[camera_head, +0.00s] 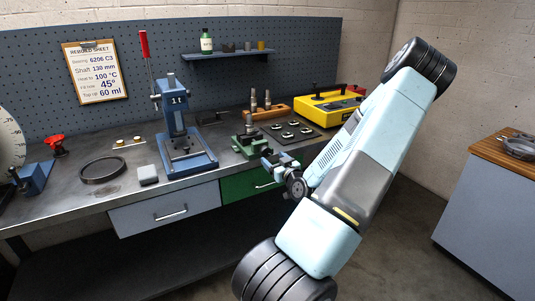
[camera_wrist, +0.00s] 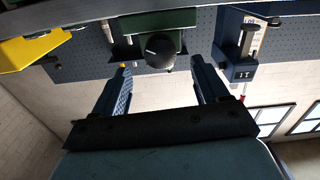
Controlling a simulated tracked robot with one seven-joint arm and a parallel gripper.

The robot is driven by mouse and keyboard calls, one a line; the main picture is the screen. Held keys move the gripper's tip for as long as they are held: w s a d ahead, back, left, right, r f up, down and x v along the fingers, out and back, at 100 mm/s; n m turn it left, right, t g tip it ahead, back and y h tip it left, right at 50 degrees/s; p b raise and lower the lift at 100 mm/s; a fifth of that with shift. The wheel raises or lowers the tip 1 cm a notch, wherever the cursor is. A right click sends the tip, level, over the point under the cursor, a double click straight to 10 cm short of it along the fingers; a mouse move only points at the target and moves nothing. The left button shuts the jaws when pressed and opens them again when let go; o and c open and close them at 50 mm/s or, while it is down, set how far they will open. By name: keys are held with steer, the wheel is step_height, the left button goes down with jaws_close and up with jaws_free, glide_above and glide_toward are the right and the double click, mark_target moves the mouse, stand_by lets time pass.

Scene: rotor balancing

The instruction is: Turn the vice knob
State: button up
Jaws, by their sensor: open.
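The green vice (camera_head: 243,147) stands on the front part of the workbench, beside the mat of small parts. In the wrist view the green vice body (camera_wrist: 150,20) is at the top, with its round dark knob (camera_wrist: 160,48) facing me. My gripper (camera_wrist: 158,68) is open, with one finger to each side of the knob in the picture and the fingertips just short of it or level with it. I cannot tell the exact depth. In the head view my gripper (camera_head: 270,160) is beside the vice, and the knob is hidden.
A blue press (camera_head: 186,135) with a red-handled lever stands left of the vice. A dark mat (camera_head: 305,140) with small parts and a yellow box (camera_head: 325,106) are behind my arm.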

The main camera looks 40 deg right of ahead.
mark_target(267, 153)
steer(key=x, duration=0.6)
steer(key=shift+w, duration=0.25)
